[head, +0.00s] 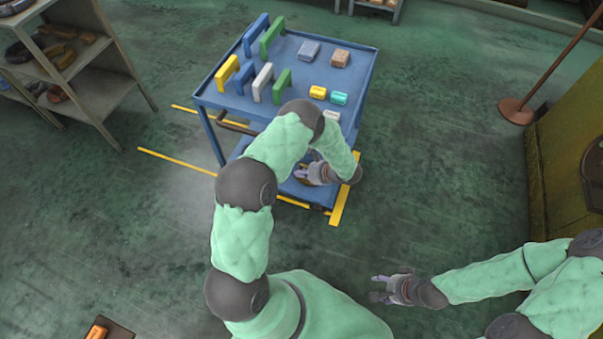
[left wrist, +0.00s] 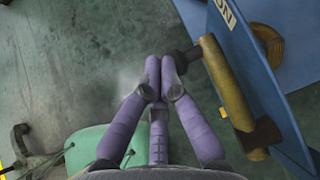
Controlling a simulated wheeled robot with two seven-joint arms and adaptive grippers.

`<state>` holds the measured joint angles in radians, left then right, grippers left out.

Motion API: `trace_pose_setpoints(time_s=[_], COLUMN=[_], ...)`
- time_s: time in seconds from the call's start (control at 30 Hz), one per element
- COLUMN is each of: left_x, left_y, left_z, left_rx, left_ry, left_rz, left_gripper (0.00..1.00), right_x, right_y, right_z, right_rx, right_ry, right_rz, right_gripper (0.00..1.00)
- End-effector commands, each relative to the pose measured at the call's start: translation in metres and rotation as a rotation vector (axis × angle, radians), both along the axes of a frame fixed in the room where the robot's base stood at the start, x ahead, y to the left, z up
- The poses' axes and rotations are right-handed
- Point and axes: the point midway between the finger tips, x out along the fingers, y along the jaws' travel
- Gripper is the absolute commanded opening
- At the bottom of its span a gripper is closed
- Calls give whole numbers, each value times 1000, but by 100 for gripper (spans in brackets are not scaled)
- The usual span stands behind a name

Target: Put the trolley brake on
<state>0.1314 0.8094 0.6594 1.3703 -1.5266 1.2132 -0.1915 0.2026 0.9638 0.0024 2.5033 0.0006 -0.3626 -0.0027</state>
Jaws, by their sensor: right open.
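The blue trolley (head: 310,98) stands inside yellow floor marks in the head view. My left gripper (head: 303,173) is low at its near side. In the left wrist view the fingers of my left gripper (left wrist: 160,70) are drawn together, with nothing seen between them. Right beside the fingertips is the dark end of a worn yellow lever (left wrist: 227,82), which stands against the blue panel (left wrist: 265,85). I cannot tell whether they touch. A pale label (left wrist: 226,12), apparently reading "ON", is on the panel above. My right gripper (head: 380,288) is open and empty, away from the trolley.
Colored blocks and handle-shaped pieces (head: 270,38) lie on the trolley's top. A shelf rack (head: 95,80) stands at the left. A post on a round base (head: 517,110) and a yellow-brown machine (head: 560,150) stand at the right. The floor before the trolley is clear.

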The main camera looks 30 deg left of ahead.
Motion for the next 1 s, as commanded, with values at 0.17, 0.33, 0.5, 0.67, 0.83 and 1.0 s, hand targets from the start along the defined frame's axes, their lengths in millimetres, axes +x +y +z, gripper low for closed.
trace_pose_setpoints(time_s=[0.17,0.33,0.5,0.67,0.83,1.0], left_x=[1,3,4,4,3,2], left_y=[-2,-12,-28,-43,-56,-63], left_z=[4,26,58,87,110,121], left_rx=[0,-1,0,-1,0,1], left_ry=[-1,-2,-4,-3,0,1], left_rz=[-1,0,2,1,3,2], left_gripper=[0,0,0,0,0,0], right_x=[0,0,0,0,0,0], right_y=[0,0,0,0,0,0], right_z=[3,14,29,41,49,53], right_rx=[0,0,0,0,0,0], right_ry=[0,0,0,0,0,0], right_rz=[0,0,0,0,0,0], right_gripper=[56,56,56,56,56,56])
